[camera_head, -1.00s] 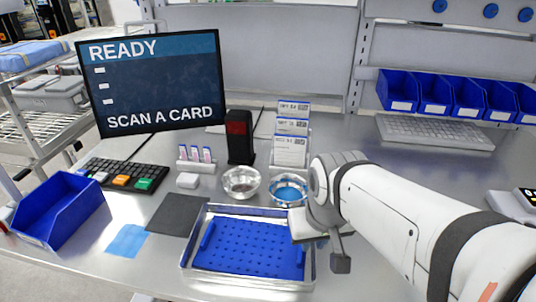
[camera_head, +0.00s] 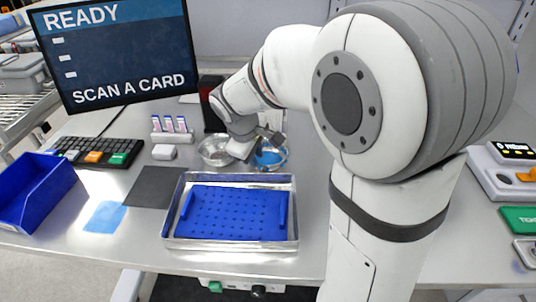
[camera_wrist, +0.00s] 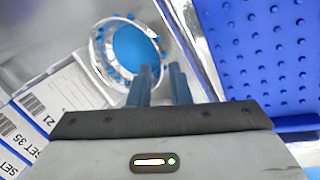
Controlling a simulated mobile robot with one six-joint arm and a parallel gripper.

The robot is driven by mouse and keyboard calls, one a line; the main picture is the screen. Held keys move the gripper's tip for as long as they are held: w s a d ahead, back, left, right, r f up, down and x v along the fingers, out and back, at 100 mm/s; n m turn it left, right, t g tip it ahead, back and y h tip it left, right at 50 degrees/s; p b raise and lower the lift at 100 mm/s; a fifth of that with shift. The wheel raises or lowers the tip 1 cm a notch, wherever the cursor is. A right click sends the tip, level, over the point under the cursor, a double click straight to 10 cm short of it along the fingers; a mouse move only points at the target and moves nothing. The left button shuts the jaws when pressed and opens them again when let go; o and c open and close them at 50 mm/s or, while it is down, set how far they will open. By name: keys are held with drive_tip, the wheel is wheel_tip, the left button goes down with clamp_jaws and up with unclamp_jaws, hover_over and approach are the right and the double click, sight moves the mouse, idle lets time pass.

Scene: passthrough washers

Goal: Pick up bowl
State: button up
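Two small clear bowls stand side by side behind the tray. The left bowl (camera_head: 212,151) looks empty. The right bowl (camera_head: 270,160) holds something blue and is partly covered by my gripper (camera_head: 258,141). In the wrist view, the bowl with the blue inside (camera_wrist: 101,55) lies at the upper left, beyond the fingertips. My gripper's two dark fingers (camera_wrist: 160,70) stand a little apart with nothing seen between them. They overlap the bowl's near rim edge in that view; I cannot tell whether they touch it.
A metal tray (camera_head: 178,228) with a blue perforated insert (camera_head: 235,212) lies in front of the bowls. A dark upright device (camera_head: 210,105) and a white vial rack (camera_head: 172,137) stand close by. Printed cards (camera_wrist: 60,105) stand close to the bowl in the wrist view.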

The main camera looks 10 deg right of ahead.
sight(260, 164)
drive_tip(key=x, duration=0.5)
drive_tip(key=shift+s+f, duration=0.1)
drive_tip(key=shift+f, duration=0.1)
drive_tip(key=shift+c, duration=0.3)
clamp_jaws()
